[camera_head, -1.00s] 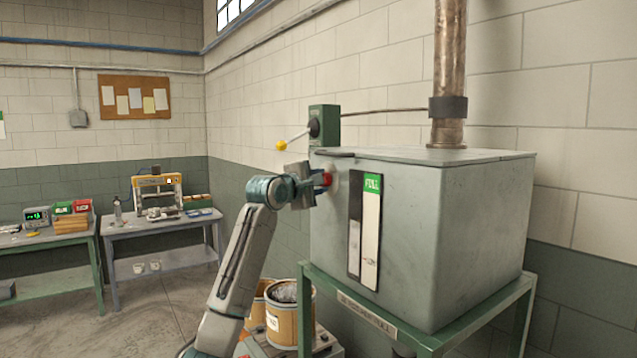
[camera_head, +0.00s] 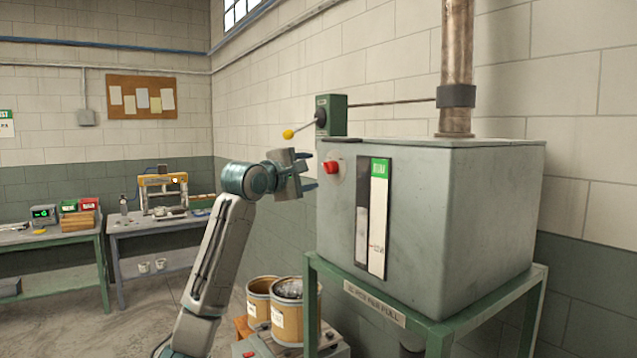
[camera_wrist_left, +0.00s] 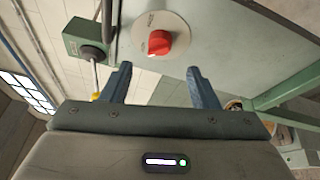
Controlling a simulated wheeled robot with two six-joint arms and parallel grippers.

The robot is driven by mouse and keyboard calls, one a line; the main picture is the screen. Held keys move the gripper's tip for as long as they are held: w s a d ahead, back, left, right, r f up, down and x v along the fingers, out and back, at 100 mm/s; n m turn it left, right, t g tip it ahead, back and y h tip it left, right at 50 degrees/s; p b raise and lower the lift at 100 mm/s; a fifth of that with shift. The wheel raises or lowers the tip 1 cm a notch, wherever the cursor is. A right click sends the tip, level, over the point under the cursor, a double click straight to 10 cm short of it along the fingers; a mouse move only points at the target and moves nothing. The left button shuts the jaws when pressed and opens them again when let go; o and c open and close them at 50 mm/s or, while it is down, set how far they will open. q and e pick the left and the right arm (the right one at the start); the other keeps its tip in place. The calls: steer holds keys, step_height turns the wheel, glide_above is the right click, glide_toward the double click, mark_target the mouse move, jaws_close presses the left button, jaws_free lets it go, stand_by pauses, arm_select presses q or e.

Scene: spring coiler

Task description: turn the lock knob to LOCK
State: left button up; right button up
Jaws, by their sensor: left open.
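The red lock knob (camera_head: 331,167) sits on a pale round plate on the left face of the grey-green metal box (camera_head: 440,220). In the left wrist view the knob (camera_wrist_left: 159,42) shows clear, with small lettering on its plate (camera_wrist_left: 178,24) too small to read. My left gripper (camera_head: 309,172) is open and empty. Its two fingers (camera_wrist_left: 158,84) point toward the knob from a short distance and do not touch it. My right gripper is not in view.
A green switch box (camera_head: 331,115) with a yellow-tipped lever (camera_head: 289,133) is on the wall just above and left of the box. Drums (camera_head: 288,310) stand below my arm. A green stand (camera_head: 410,325) carries the box. Workbenches (camera_head: 160,225) are at the far left.

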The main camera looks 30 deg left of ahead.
arm_select(q)
steer(key=shift+s+r+b, duration=0.1)
steer(key=shift+s+b, duration=0.4)
steer(key=shift+s, duration=1.15)
